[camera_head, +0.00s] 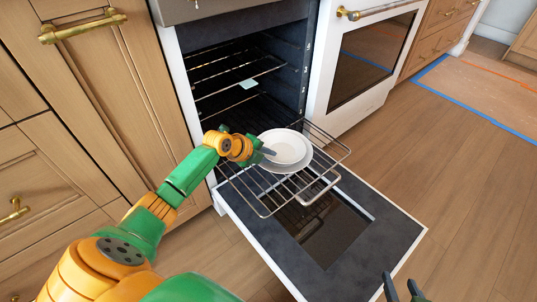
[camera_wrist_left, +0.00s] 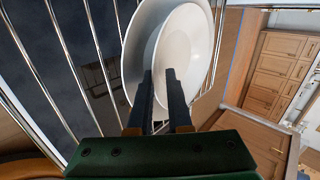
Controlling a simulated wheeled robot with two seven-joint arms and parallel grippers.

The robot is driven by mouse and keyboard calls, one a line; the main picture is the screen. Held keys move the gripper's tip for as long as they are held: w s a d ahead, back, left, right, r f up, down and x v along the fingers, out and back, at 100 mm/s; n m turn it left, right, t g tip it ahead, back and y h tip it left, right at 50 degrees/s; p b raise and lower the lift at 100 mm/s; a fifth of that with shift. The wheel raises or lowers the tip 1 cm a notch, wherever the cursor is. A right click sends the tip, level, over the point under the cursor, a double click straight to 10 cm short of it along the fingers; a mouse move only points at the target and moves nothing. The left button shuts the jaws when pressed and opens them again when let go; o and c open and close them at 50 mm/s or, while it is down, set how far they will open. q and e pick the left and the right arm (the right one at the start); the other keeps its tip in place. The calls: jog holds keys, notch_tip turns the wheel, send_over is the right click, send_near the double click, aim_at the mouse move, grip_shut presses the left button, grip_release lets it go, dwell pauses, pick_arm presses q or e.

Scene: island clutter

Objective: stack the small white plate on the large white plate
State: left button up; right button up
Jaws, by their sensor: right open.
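The small white plate (camera_head: 283,146) lies on the large white plate (camera_head: 299,167), a little off centre, on the pulled-out oven rack. In the left wrist view, the small plate (camera_wrist_left: 186,48) overlaps the large plate (camera_wrist_left: 138,45), whose rim shows at its left. My left gripper (camera_head: 268,152) is at the near left rim of the plates. In the wrist view its fingers (camera_wrist_left: 159,88) stand apart with white rim between them; contact is unclear. My right gripper (camera_head: 403,287) is open and empty at the bottom edge, away from the plates.
The wire rack (camera_head: 262,208) extends over the lowered oven door (camera_head: 385,225). More racks (camera_head: 225,70) are inside the oven. Wooden cabinets (camera_head: 75,90) stand at left, and a second oven (camera_head: 360,60) at right. The floor at right is clear.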

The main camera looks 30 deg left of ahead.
aim_at(262, 164)
pick_arm(q)
jog(key=shift+s+a+p, duration=0.3)
jog(key=shift+s+p, duration=0.3)
jog(key=shift+s, duration=0.35)
jog(key=shift+s+a+p, duration=0.2)
jog(key=shift+s+p, duration=0.2)
jog(key=shift+s, duration=0.3)
jog(key=shift+s+a, duration=0.1)
jog(key=shift+s, duration=0.2)
jog(key=shift+s+a+p, duration=0.2)
jog(key=shift+s+p, duration=0.35)
jog(key=shift+s, duration=0.15)
jog(key=shift+s+a, duration=0.15)
jog(key=shift+s, duration=0.45)
jog(key=o, duration=0.5)
jog(key=shift+s, duration=0.1)
jog(key=shift+f, duration=0.1)
